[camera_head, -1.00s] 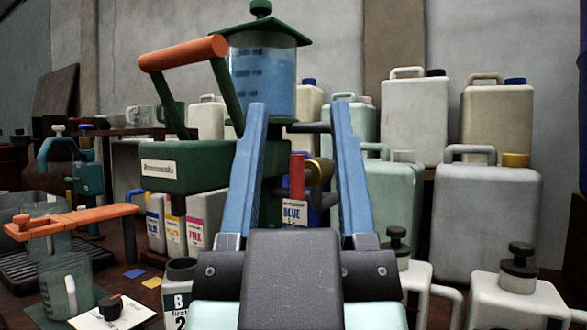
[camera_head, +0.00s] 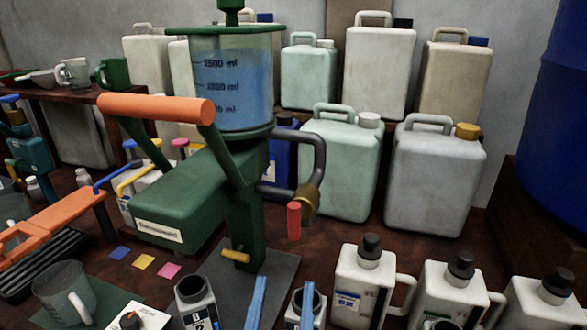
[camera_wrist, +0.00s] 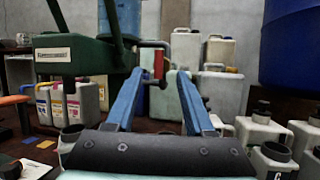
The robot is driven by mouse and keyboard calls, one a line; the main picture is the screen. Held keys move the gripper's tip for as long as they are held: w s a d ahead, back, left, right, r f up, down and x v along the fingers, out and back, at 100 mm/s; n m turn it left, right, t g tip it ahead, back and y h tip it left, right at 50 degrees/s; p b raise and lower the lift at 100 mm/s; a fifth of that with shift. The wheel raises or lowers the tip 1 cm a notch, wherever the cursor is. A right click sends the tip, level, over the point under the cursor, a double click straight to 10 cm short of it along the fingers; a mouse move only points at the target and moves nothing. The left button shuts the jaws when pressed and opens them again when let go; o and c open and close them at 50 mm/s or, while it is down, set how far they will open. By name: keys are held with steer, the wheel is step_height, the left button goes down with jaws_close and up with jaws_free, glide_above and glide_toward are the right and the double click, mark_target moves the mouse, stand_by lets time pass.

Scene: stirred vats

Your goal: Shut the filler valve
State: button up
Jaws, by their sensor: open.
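The filler is a green machine (camera_head: 190,190) with an orange-gripped lever (camera_head: 155,108) and a clear reservoir (camera_head: 232,80) of blue liquid. A dark pipe bends out from its right side to a brass valve (camera_head: 308,200). The valve's red handle (camera_head: 294,222) hangs straight down. My gripper (camera_head: 281,292) is open and empty at the bottom of the head view, in front of the valve; only its blue finger ends show. In the wrist view the red handle (camera_wrist: 158,66) appears between the spread fingertips of my gripper (camera_wrist: 159,76), beyond them; I see no contact.
White bottles with black caps (camera_head: 362,285) stand at front right. An open bottle (camera_head: 196,303) and a beaker (camera_head: 65,292) stand at front left. Large jugs (camera_head: 435,180) line the back. A blue drum (camera_head: 553,130) is at far right. Open space surrounds the valve handle.

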mark_target(293, 216)
steer(key=shift+n, duration=0.3)
steer(key=p+x, duration=0.5)
steer(key=x, duration=0.7)
steer(key=shift+w, duration=0.4)
steer(key=shift+c, duration=0.2)
jaws_close()
